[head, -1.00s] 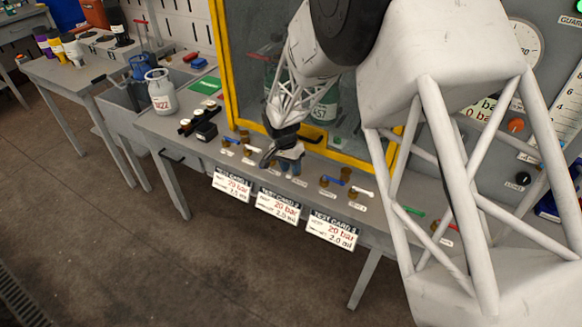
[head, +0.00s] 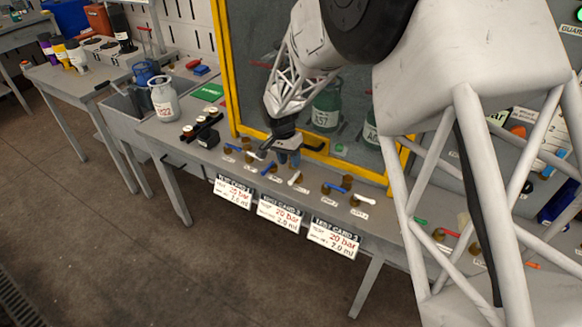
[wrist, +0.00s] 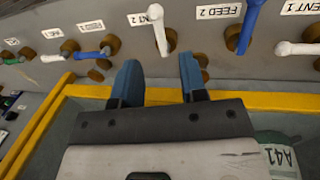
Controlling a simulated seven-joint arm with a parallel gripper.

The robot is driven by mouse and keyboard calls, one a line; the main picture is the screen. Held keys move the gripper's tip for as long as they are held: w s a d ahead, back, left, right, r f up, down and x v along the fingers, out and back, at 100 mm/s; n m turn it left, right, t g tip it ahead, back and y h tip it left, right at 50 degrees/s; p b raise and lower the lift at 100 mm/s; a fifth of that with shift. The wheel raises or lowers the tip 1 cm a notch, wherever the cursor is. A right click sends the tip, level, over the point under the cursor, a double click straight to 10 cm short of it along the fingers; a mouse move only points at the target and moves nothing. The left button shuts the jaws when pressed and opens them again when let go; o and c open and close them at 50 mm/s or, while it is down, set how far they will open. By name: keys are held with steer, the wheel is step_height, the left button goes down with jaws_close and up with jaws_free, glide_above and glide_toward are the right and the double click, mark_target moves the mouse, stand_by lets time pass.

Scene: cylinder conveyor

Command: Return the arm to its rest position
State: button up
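My gripper (head: 288,158) is above the bench, in front of the yellow-framed glass cabinet and close to a row of small valves. In the wrist view its two blue fingers (wrist: 160,82) are spread apart with nothing between them. Beyond the fingertips are a white valve lever (wrist: 160,33) at the label "ENT 2" and a blue lever (wrist: 248,25) by the "FEED 2" label. My arm reaches across the upper right of the head view and hides part of the cabinet and panel.
The yellow frame (head: 232,82) encloses cylinders, one green (head: 326,108). Three test cards (head: 281,213) hang on the bench front. A grey cylinder (head: 164,100) stands by the sink at left. The floor in front is clear.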

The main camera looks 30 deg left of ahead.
steer(key=shift+a+r, duration=0.15)
steer(key=shift+r, duration=0.5)
steer(key=shift+r, duration=0.1)
steer(key=s+d+r, duration=0.1)
steer(key=d+r, duration=0.6)
steer(key=d, duration=0.4)
steer(key=s+d+r+y, duration=0.1)
steer(key=d+r, duration=0.6)
steer(key=d, duration=0.4)
steer(key=s+d+r, duration=0.2)
steer(key=d+r, duration=0.4)
steer(key=d, duration=0.5)
steer(key=s+d+r+t+y, duration=0.1)
steer(key=s+d+r, duration=0.1)
steer(key=s+d, duration=0.4)
steer(key=s+d+r+t, duration=0.1)
steer(key=s+d+r, duration=0.25)
steer(key=d, duration=0.55)
steer(key=s+d, duration=0.4)
steer(key=s, duration=0.3)
steer(key=s+d+f, duration=0.1)
steer(key=s+d, duration=0.4)
steer(key=s, duration=0.3)
steer(key=shift+s+f+t, duration=0.15)
steer(key=shift+f+t, duration=0.05)
steer(key=shift+t, duration=0.1)
